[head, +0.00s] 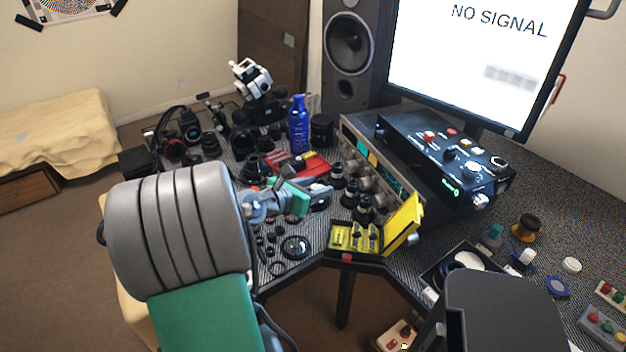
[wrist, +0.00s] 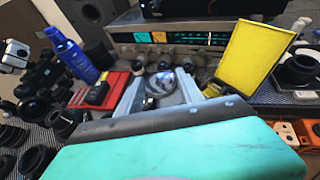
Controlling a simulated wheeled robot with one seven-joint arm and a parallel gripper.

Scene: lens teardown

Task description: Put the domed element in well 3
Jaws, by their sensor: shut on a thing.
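My gripper (head: 318,196) is over the desk, in front of the red case. In the wrist view its two grey fingers (wrist: 160,88) are shut on a round, clear glass piece, which looks like the domed element (wrist: 159,82). In the head view I cannot make this piece out clearly. A small yellow case (head: 340,239) with its lid up stands at the desk's front edge, right of my gripper and apart from it. Its insert has several compartments with small dark things in it. I cannot read any well number. The yellow lid also shows in the wrist view (wrist: 250,55).
Black lens rings (head: 295,247) lie on the desk left of the yellow case. Dark lens barrels (head: 363,209) stand behind the case, before a silver instrument with knobs. A blue bottle (head: 298,125) and a red case (head: 312,162) are farther back.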

